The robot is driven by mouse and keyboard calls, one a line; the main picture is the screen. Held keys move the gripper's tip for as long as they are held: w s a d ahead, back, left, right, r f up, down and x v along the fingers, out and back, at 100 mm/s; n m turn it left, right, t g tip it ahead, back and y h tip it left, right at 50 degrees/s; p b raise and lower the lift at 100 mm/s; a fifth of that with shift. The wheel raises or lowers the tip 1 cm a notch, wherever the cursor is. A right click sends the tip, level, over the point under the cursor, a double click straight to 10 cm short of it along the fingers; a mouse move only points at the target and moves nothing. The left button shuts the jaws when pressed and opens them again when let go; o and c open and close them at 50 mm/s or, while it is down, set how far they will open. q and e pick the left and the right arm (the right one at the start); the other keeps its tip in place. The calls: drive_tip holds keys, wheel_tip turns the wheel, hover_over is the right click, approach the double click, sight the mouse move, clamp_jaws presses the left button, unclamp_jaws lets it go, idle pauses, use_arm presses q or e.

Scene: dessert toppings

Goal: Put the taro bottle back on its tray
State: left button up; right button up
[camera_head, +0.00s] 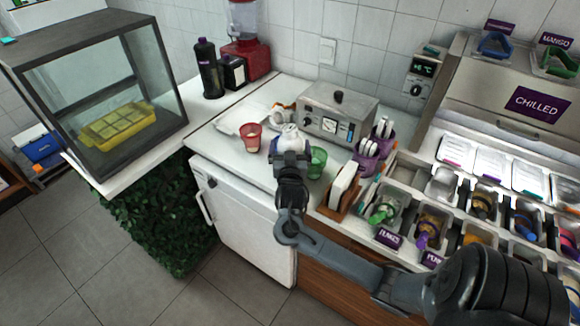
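A white bottle-like container with a purplish lower part (290,133) stands at the middle of the counter; I take it for the taro bottle, but its label is not readable. My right gripper (291,155) is right at it, covering its lower part from the front. The fingers are too small and overlapped to show whether they are shut on it. A flat white tray (228,126) lies on the counter to the left, behind the red cup. My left gripper is not in view.
A red cup (251,138) stands left of the gripper and a green cup (317,162) right of it. Behind is a grey appliance (350,120). A purple holder (369,158), a wooden napkin box (343,190) and topping bins (386,208) are to the right.

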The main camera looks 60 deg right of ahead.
drive_tip(key=c, duration=1)
drive_tip(key=shift+r, duration=0.2)
drive_tip(key=shift+c, duration=0.9)
